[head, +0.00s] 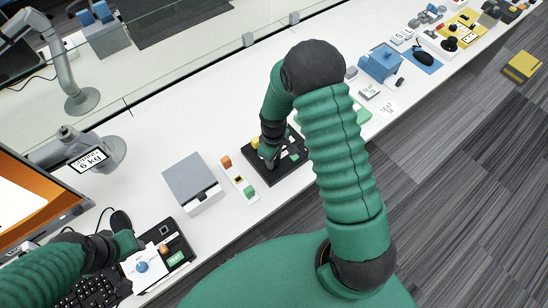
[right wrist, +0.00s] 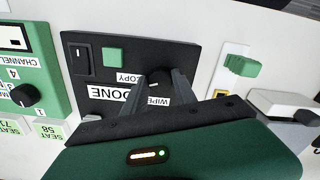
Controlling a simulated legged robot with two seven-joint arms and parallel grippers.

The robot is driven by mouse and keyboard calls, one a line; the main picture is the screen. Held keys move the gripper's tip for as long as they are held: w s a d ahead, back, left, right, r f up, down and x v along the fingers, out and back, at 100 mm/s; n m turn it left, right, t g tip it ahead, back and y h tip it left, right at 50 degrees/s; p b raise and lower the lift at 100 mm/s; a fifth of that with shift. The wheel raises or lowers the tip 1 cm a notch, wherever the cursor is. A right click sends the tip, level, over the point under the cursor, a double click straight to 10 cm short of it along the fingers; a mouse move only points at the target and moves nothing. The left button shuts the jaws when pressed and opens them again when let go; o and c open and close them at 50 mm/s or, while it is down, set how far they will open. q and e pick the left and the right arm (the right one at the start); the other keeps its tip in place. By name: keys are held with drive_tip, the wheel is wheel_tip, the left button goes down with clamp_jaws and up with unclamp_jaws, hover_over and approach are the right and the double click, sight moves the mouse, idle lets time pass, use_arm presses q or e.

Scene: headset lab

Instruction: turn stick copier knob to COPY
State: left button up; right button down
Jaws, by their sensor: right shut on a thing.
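The stick copier is a black panel (right wrist: 135,50) on the white table; it also shows in the head view (head: 263,176). In the right wrist view it carries a dark round knob (right wrist: 158,77), a green square button (right wrist: 113,56) and a black switch (right wrist: 83,60). The words COPY, WIPE and DONE read upside down near the knob. My right gripper (right wrist: 161,83) is shut on the knob; its fingers partly hide it, and I cannot tell the pointer's direction. My left gripper (head: 130,243) is at the lower left in the head view, its jaws unclear.
A white strip with orange and green blocks (head: 239,180) and a grey box (head: 192,182) stand left of the copier in the head view. A green channel panel (right wrist: 24,75) sits beside it in the wrist view. A TEST panel (head: 172,240) lies near my left gripper.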

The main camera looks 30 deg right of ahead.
drive_tip(key=shift+w+r, duration=0.15)
drive_tip(key=shift+w, duration=0.2)
drive_tip(key=c, duration=1.3)
unclamp_jaws()
drive_tip(key=o, duration=0.3)
drive_tip(key=shift+s, duration=0.1)
wheel_tip(320, 180, up, 16)
drive_tip(key=shift+r, duration=0.25)
